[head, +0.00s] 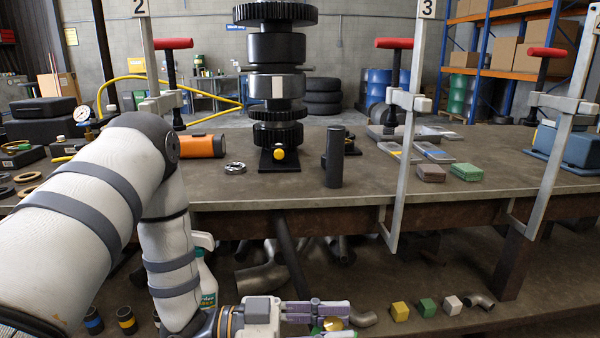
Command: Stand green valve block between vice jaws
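A small green block (426,307) sits on the lower shelf between a yellow block and a pale block. My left gripper (338,320) is low at the bottom edge, to the left of these blocks and apart from them. A bit of green and a gold disc show at its fingers; whether they are held or lie behind is unclear, and part of the gripper is cut off. A blue, vice-like body (570,145) stands at the right end of the bench, partly behind a clamp; its jaws cannot be made out. My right gripper is out of view.
Upright clamps (405,150) cross the bench edge. A black gear stack (276,130) and dark cylinder (335,157) stand on the bench (390,190).

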